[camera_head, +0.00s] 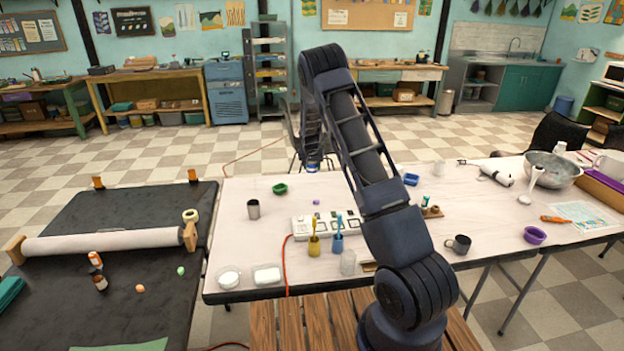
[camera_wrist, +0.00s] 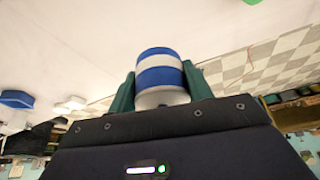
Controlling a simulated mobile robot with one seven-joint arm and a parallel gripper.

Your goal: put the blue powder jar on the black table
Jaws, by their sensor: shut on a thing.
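The blue powder jar (camera_wrist: 159,72), blue with a white band, sits between the two green fingers of my gripper (camera_wrist: 160,92) in the wrist view. The fingers are shut on its sides. In the head view my gripper (camera_head: 313,158) hangs above the far edge of the white table, and the jar is too small there to make out well. The black table (camera_head: 130,205) stands at the left, apart from my gripper.
The black table carries a paper roll (camera_head: 100,241), a brown bottle (camera_head: 100,282), small balls and a tape roll (camera_head: 190,215). The black table's far middle is bare.

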